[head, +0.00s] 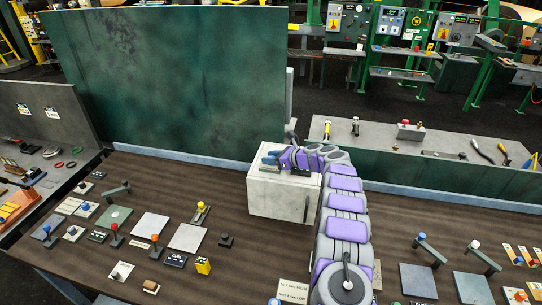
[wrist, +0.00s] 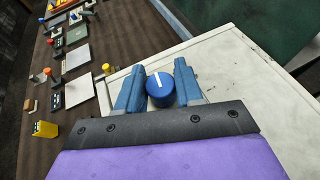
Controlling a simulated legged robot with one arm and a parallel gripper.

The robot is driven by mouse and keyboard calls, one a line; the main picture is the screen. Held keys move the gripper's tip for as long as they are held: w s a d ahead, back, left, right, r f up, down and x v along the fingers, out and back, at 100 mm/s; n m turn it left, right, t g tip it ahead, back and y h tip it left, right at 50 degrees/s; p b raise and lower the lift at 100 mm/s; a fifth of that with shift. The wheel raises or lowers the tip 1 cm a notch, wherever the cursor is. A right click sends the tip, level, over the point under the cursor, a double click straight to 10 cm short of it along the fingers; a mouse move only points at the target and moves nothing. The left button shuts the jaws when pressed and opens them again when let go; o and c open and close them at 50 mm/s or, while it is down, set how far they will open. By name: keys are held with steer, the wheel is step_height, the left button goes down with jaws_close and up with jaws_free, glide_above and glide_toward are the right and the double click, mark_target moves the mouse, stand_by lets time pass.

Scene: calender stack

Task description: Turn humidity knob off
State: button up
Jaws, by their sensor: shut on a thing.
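A round blue knob (wrist: 160,93) with a white pointer line shows in the wrist view on top of a pale box (wrist: 235,70). The line looks tilted a little off the picture's vertical. My gripper (wrist: 160,70) has one blue finger on each side of the knob and is shut on it. In the head view my gripper (head: 270,158) is over the top of the box (head: 272,196), and the knob is hidden there. I see no readable label for the knob.
The box stands on a dark brown table (head: 130,255). Several small knobs, levers and plates lie to its left, and more lie to the right of my arm. A tall green panel (head: 170,85) stands behind. A grey bench (head: 420,150) with tools is at the back right.

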steer(key=shift+d+n+g+y+p, duration=0.1)
steer(key=shift+n+g+y+p, duration=0.2)
steer(key=shift+n+g+p, duration=0.4)
steer(key=shift+w+r, duration=0.1)
steer(key=shift+r, duration=0.05)
stand_by(0.4)
steer(key=o, duration=1)
steer(key=shift+d, duration=0.1)
steer(key=v, duration=1.7)
steer(key=shift+d+f, duration=0.2)
